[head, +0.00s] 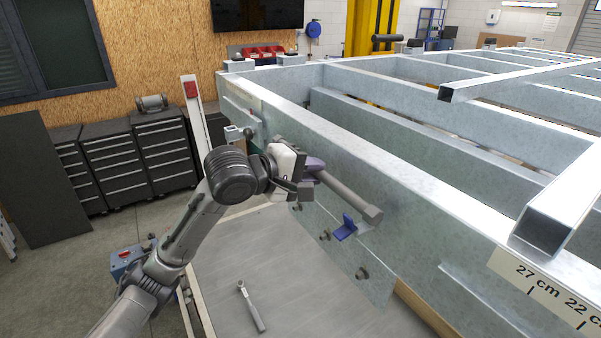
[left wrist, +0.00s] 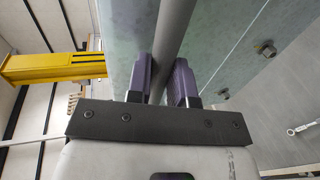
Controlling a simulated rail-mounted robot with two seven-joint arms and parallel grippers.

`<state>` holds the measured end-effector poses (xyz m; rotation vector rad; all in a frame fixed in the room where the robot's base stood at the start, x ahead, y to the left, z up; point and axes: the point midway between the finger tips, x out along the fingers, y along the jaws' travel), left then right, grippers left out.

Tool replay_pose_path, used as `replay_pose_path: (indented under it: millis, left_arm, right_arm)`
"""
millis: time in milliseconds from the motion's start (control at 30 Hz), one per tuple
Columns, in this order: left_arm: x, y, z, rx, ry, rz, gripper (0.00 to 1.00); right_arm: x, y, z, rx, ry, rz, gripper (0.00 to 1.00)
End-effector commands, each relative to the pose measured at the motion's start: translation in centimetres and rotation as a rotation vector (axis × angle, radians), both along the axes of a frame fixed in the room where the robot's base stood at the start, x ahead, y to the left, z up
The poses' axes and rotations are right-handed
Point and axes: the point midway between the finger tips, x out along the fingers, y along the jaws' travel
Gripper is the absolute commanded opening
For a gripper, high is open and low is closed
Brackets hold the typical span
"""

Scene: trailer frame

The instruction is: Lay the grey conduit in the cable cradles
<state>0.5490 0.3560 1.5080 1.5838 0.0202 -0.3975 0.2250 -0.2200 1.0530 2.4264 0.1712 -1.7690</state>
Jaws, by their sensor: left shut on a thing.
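The grey conduit (head: 345,195) is a short round bar alongside the near side of the galvanized trailer frame (head: 420,215). My left gripper (head: 312,175) is shut on it; in the left wrist view the conduit (left wrist: 175,45) runs between the two purple fingers (left wrist: 163,85). Its right end sticks out past the gripper, tilted down to the right in the head view. A blue cable cradle (head: 346,228) is fixed to the frame side just below that end; a small gap seems to show between them. Any other cradle is hidden behind my gripper. My right gripper is not in view.
Bolts (head: 325,235) stick out of the plate below the frame rail. A ratchet wrench (head: 252,307) lies on the grey table (head: 215,270) below. Black drawer cabinets (head: 125,160) stand at the back left. A square tube (head: 550,225) lies across the frame at right.

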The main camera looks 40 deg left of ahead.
Motion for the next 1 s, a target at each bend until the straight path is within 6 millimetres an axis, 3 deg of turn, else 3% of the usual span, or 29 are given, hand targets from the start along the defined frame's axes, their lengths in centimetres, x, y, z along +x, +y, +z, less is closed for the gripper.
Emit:
replay_pose_path:
  millis: [167,500,1000]
  left_arm:
    - [1.6,-0.4,-0.4,0.000,-0.001,0.000,0.00]
    - [1.5,-0.4,-3.4,0.001,0.001,0.000,0.00]
    - [1.5,-0.3,-4.6,0.001,-0.001,0.001,0.00]
  right_arm:
    - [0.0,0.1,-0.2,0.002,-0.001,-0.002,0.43]
    - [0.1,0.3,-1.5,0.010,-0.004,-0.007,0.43]
    - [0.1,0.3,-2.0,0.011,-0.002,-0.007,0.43]
